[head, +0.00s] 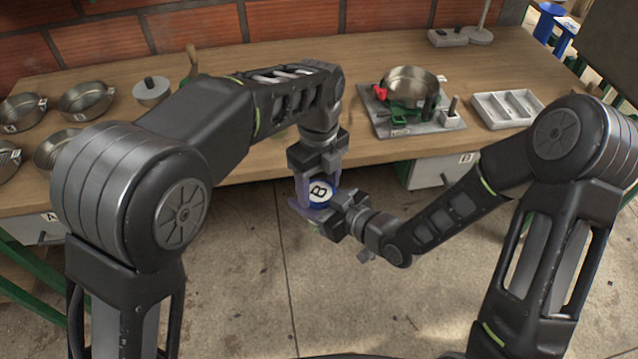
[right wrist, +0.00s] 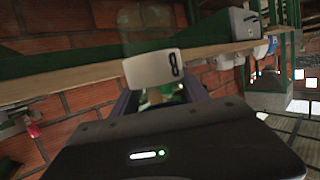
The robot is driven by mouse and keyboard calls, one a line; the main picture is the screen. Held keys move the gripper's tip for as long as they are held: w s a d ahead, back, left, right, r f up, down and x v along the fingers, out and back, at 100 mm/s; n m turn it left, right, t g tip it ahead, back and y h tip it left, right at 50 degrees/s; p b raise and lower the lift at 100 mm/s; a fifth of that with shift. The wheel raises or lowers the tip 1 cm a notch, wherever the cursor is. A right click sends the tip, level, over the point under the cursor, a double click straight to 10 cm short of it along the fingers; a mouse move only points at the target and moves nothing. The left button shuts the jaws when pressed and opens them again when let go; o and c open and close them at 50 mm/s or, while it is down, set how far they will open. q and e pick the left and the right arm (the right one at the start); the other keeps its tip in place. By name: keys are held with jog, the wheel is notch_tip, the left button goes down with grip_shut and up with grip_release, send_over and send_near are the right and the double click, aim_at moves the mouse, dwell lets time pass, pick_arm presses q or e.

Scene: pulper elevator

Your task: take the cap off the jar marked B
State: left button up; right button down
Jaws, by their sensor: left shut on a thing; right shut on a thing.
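The jar marked B (head: 320,193) is held in the air between my two grippers, in front of the workbench. It shows as a small blue and white piece with a black B. My left gripper (head: 317,184) reaches down from above and is shut on its upper part. My right gripper (head: 318,209) comes from the lower right and is shut on it lower down. In the right wrist view the white B label (right wrist: 153,69) stands turned sideways above my fingers, with something green between them. The fingers hide much of the jar, and I cannot tell where the cap meets it.
The wooden workbench (head: 240,170) runs behind my grippers. Metal pans (head: 88,97) stand at its left. A board with a pan (head: 410,85) and a divided tray (head: 507,108) stand at its right. Drawers (head: 440,170) hang below. The floor (head: 270,280) is clear.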

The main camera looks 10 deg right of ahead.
pick_arm(q)
jog(key=n, duration=0.5)
jog(key=o, duration=1.6)
jog(key=shift+c, duration=0.2)
jog(key=shift+r, duration=2.3)
jog(key=shift+c, duration=0.4)
